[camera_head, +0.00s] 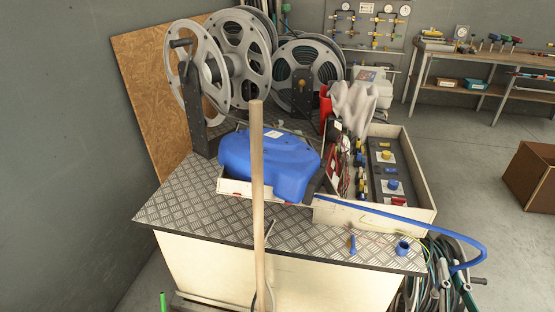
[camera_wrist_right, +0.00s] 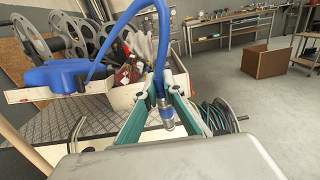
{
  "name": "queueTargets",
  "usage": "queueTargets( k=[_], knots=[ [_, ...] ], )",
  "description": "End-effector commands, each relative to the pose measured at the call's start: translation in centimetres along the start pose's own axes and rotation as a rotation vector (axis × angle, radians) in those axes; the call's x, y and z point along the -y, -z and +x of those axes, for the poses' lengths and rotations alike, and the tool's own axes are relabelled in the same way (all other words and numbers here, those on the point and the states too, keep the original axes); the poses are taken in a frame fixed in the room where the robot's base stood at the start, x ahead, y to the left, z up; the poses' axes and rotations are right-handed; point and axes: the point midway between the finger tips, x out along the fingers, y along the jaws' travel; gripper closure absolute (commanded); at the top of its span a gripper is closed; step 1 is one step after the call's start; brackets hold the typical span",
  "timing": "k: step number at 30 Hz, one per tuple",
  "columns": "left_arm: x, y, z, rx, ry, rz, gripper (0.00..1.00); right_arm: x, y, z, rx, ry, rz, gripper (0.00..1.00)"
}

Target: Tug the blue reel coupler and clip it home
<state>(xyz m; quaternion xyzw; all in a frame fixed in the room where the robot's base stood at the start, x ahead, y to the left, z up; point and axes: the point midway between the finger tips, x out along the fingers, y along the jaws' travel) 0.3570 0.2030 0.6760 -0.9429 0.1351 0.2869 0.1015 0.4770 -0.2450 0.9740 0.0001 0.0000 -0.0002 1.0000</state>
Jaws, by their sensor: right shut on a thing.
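The blue hose reel (camera_head: 268,165) lies on the diamond-plate bench top and also shows in the right wrist view (camera_wrist_right: 62,75). Its blue hose (camera_head: 400,213) runs right past the bench edge and bends back down to my right gripper (camera_head: 446,279). In the right wrist view my right gripper (camera_wrist_right: 163,92) is shut on the blue and silver coupler (camera_wrist_right: 166,114) at the hose's end. The hose arches up from it. A small blue ring-shaped part (camera_head: 402,248) and a blue upright piece (camera_head: 352,244) stand near the bench's front right edge. My left gripper is not in view.
A wooden handle (camera_head: 257,190) stands upright before the blue reel. A shallow wooden tray (camera_head: 420,212) with fittings sits on the bench. Grey reels (camera_head: 245,45) stand behind. A coiled green hose (camera_wrist_right: 212,115) is right of my right gripper. Open floor lies at right.

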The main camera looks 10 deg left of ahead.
Motion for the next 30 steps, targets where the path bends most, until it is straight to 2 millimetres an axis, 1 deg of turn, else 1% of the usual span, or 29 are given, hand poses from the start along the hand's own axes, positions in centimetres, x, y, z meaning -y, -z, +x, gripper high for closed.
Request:
queueTargets(
  k=[6,10,14,19,23,25,27,30],
  knots=[
    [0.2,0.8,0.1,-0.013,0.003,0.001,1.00,0.0,-0.1,0.1,0.001,0.000,-0.001,1.00],
    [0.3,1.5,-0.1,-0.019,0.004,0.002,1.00,0.0,-0.3,0.6,0.002,0.000,-0.001,1.00],
    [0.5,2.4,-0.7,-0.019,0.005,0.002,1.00,0.1,-0.8,1.9,0.002,-0.001,-0.002,1.00],
    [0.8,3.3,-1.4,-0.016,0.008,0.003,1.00,0.1,-1.0,4.1,0.002,0.000,-0.001,1.00],
    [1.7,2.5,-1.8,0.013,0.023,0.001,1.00,0.2,-1.2,5.9,0.002,0.000,-0.002,1.00],
    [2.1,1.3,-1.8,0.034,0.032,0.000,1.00,0.2,-1.0,6.8,0.002,0.000,-0.001,1.00],
    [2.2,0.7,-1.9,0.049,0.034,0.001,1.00,0.3,-0.9,7.8,0.002,0.000,-0.001,1.00],
    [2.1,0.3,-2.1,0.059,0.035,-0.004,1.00,0.4,-0.7,9.1,0.002,0.001,-0.002,1.00]
  ],
)
